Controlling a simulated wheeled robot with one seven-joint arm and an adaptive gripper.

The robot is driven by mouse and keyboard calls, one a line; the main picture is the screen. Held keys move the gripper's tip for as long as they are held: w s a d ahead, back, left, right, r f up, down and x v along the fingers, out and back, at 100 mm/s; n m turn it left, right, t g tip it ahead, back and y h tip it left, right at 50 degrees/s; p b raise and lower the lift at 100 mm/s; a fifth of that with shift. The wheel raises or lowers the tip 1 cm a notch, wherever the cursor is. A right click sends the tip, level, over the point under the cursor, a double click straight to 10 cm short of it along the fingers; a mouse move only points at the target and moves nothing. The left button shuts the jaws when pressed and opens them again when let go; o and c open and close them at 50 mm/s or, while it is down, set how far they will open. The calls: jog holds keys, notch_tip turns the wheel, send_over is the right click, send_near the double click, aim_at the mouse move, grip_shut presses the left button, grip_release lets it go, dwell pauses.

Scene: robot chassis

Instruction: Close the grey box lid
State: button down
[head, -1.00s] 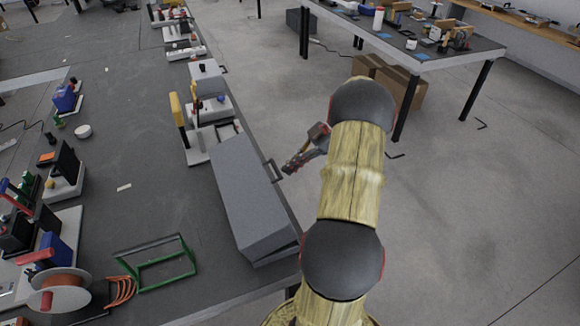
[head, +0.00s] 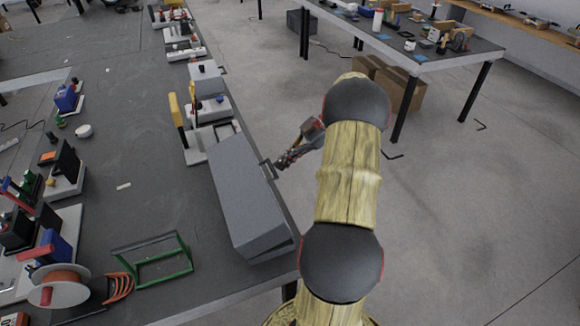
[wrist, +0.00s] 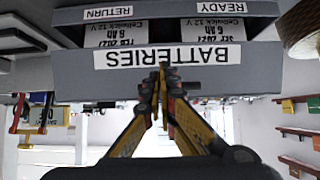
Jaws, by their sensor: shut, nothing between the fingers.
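The grey box stands at the right edge of the dark table; its lid (head: 240,190) slopes over it, partly open. In the wrist view, which is upside down, the lid front (wrist: 225,58) bears a "BATTERIES" label, and the box body (wrist: 165,12) bears "RETURN" and "READY". Labelled batteries (wrist: 215,30) show in the gap between them. My gripper (head: 279,164) is shut and empty at the box's right side, by the lid's handle.
A green frame (head: 152,260) and an orange spool (head: 60,286) lie on the table near the box. Trays with tools (head: 208,135) stand just beyond it. The floor (head: 450,220) to the right is open. Another table (head: 430,52) stands at the back right.

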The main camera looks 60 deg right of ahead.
jog(key=s+d+r+p, duration=0.25)
jog(key=s+d, duration=0.25)
jog(key=d, duration=0.3)
jog(key=w+a+r+n+g+h+p, duration=0.15)
jog(key=w+a+r+p, duration=0.25)
jog(key=a+r+p, duration=0.5)
jog(key=w+a+r+n+g+h+p, duration=0.1)
jog(key=w+a+r+g+h+p, duration=0.1)
jog(key=w+a+r+p, duration=0.55)
jog(key=s+f, duration=0.1)
jog(key=f, duration=0.3)
jog(key=s+d+f+m+h, duration=0.1)
jog(key=f, duration=0.2)
jog(key=s+f+m+h, duration=0.1)
jog(key=f, duration=0.3)
jog(key=shift+s+d+f+m+g, duration=0.25)
jog(key=shift+s+d+f, duration=0.05)
jog(key=shift+d+f, duration=0.1)
jog(key=f, duration=0.1)
jog(key=d+f, duration=0.1)
jog(key=s+f, duration=0.1)
jog(key=shift+d+f, duration=0.1)
jog(key=shift+d, duration=0.2)
